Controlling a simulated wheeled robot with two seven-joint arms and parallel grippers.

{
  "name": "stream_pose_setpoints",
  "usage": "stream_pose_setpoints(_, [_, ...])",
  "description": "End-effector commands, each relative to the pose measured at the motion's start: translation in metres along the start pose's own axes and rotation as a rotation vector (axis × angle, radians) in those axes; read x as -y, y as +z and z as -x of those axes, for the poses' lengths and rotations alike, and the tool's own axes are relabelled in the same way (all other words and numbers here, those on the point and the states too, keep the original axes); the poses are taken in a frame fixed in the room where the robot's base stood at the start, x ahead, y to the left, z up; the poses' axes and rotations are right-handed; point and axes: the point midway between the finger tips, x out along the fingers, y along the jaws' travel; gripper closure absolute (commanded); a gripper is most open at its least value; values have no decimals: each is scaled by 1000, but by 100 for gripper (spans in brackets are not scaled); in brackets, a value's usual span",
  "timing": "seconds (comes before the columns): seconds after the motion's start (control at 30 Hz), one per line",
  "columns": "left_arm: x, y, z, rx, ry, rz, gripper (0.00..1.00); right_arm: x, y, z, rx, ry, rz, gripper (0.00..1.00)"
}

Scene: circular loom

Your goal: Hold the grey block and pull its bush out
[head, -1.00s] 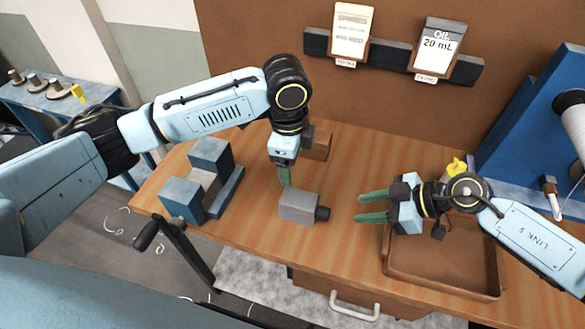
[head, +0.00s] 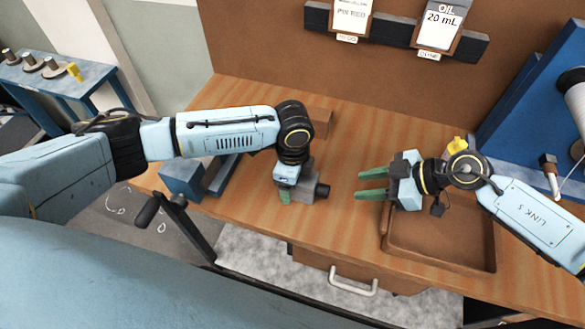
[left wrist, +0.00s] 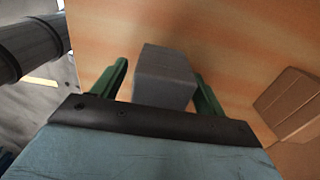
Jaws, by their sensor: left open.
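The grey block (head: 307,188) lies on the wooden table, partly hidden by my left gripper. Its dark round bush (head: 323,191) sticks out of its right side, toward my right gripper. My left gripper (head: 285,196) is down at the block. In the left wrist view the block (left wrist: 165,78) sits between its two open green fingers, with a visible gap at the left finger; the right finger is close to it. The bush cannot be seen there. My right gripper (head: 358,185) is open and empty, its fingers pointing left toward the bush, a short way apart from it.
A brown tray (head: 440,262) lies below my right gripper. A blue-grey fixture (head: 182,180) stands left of the block, partly behind my left arm. A brown box (head: 320,121) stands behind the block. A blue machine (head: 530,110) is at the right.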

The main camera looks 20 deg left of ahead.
Motion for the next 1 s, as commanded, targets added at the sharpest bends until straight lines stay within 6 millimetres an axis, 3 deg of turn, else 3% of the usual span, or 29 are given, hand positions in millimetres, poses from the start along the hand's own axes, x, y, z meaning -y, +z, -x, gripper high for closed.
stream_pose_setpoints(0.4, [0,0,-9,-1,-1,0,27,0,0,0,0,0,0,64])
stream_pose_setpoints(0.87, [0,0,-8,-1,-1,0,86,0,0,0,0,0,0,64])
stream_pose_setpoints(1.0, [0,0,-8,-1,-1,0,89,0,0,0,0,0,0,64])
